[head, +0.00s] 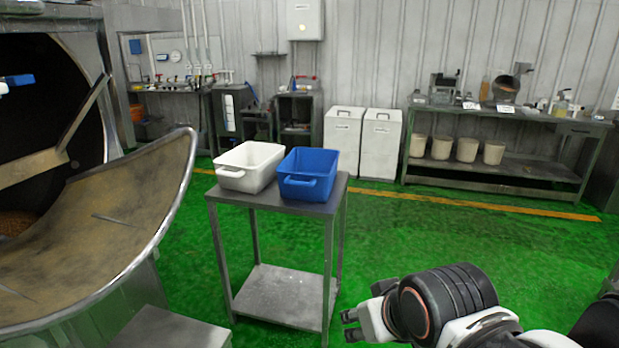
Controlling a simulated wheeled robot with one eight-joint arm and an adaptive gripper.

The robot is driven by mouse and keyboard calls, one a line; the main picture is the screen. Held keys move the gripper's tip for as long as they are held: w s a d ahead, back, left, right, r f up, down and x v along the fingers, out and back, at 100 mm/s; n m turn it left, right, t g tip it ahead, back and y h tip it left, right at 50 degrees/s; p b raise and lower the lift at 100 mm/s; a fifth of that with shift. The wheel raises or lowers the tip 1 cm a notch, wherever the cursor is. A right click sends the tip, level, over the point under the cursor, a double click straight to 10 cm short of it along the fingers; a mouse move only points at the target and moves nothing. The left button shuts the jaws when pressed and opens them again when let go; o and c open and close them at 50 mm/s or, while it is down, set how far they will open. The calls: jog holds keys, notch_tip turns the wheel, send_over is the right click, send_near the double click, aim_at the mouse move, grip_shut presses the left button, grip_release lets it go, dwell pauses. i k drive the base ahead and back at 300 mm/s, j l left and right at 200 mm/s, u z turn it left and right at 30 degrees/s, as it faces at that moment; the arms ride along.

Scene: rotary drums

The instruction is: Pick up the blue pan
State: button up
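The blue pan (309,173) is a deep rectangular tub with a handle on its near end. It sits on the right half of the top of a small metal table (272,207), close beside a white pan (248,166). My gripper (346,325) is at the lower middle of the head view, to the right of the table's lower part and well apart from the pan. Its fingers point left, with a gap between the two fingertips, and nothing shows between them.
A large drum with a curved metal chute (110,225) fills the left side. The table has a lower shelf (285,295). White bins (343,142) and a workbench (505,165) stand along the back wall. Green floor (450,225) is clear right of the table.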

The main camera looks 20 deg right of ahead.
aim_at(310, 173)
jog(key=i+l, duration=0.15)
jog(key=i, duration=0.25)
jog(key=i+l, duration=0.15)
jog(key=i, duration=0.3)
